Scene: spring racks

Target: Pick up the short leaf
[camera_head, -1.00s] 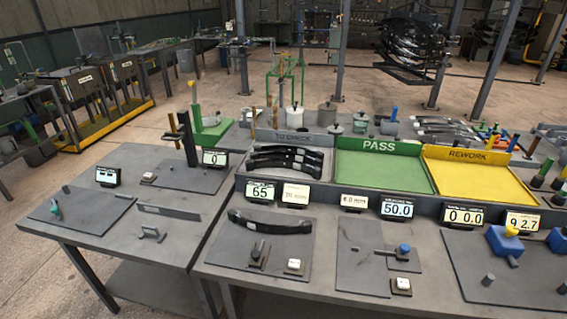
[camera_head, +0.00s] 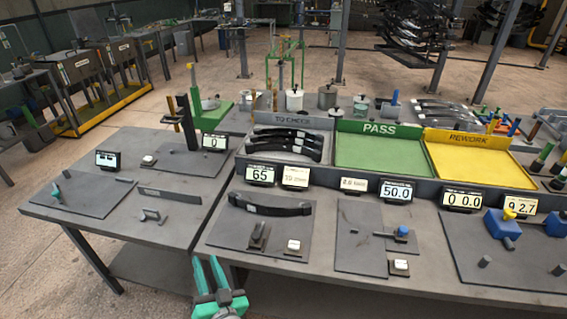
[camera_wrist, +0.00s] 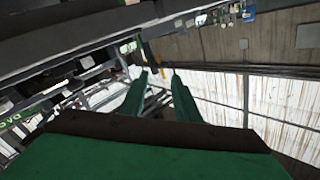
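A dark, curved leaf (camera_head: 270,206) lies across the grey plate of the near table. Several more dark leaves (camera_head: 285,146) lie stacked in the grey TO CHECK tray (camera_head: 254,129). I cannot tell which leaf is the short one by length. My green gripper (camera_head: 214,268) is at the bottom of the head view, in front of the table's near edge and apart from every leaf. In the wrist view my gripper (camera_wrist: 160,76) has its two fingers spread with nothing between them. No leaf can be made out clearly there.
A flat grey bar (camera_head: 169,194) lies on the left table. A green PASS tray (camera_head: 381,154) and a yellow REWORK tray (camera_head: 468,163) stand at the back. Small displays (camera_head: 260,175) line the front of the trays. A lever fixture (camera_head: 258,236) stands just before the leaf.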

